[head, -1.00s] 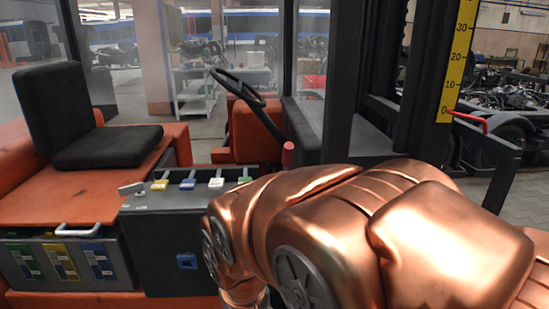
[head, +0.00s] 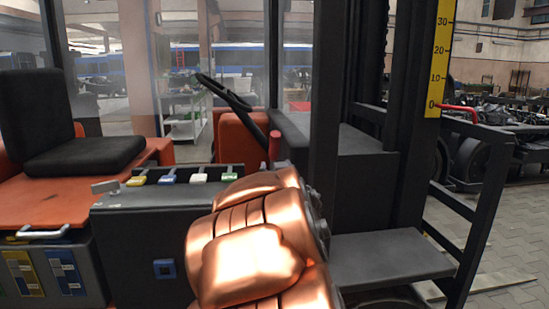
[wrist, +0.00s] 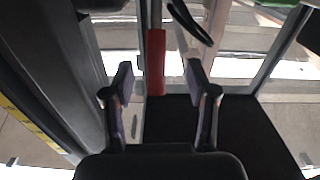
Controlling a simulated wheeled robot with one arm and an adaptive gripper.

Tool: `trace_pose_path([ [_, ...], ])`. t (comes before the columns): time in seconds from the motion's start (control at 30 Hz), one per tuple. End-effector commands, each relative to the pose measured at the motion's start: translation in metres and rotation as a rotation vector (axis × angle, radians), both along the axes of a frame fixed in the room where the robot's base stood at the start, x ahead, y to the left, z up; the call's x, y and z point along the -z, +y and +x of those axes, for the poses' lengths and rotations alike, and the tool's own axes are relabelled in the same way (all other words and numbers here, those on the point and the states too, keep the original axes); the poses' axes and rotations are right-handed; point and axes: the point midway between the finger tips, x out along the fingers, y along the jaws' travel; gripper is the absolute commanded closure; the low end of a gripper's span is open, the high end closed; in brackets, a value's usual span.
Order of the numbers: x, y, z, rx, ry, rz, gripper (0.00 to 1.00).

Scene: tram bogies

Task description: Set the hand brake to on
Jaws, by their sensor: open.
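A lever with a red grip, which looks like the hand brake (head: 274,146), stands upright beside the steering wheel column, at the right end of the dark control console. Its red grip also shows in the wrist view (wrist: 156,62), upright in the picture. My gripper (wrist: 160,80) is open and empty, with one finger to the left and one to the right of the red grip in that picture. I cannot tell whether the grip is truly between the fingers or farther off. In the head view my copper arm hides the lever's base, and the gripper does not show clearly.
The console (head: 150,235) carries several short levers with coloured knobs. The steering wheel (head: 222,92) is just behind the red grip. The black seat (head: 75,150) is at left. The dark mast (head: 400,130) with a yellow scale (head: 439,60) and a dark step (head: 385,265) stand at right.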

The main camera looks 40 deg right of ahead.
Motion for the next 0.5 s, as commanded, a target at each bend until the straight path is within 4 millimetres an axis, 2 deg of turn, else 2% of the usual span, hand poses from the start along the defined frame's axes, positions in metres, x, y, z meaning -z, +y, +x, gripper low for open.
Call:
trace_pose_path([
  [0.03,0.006,-0.011,0.000,-0.011,-0.041,-0.035,0.42],
  [0.2,-0.006,-0.025,0.002,-0.090,-0.172,-0.145,0.42],
  [0.5,-0.014,-0.028,0.000,-0.193,-0.285,-0.239,0.42],
])
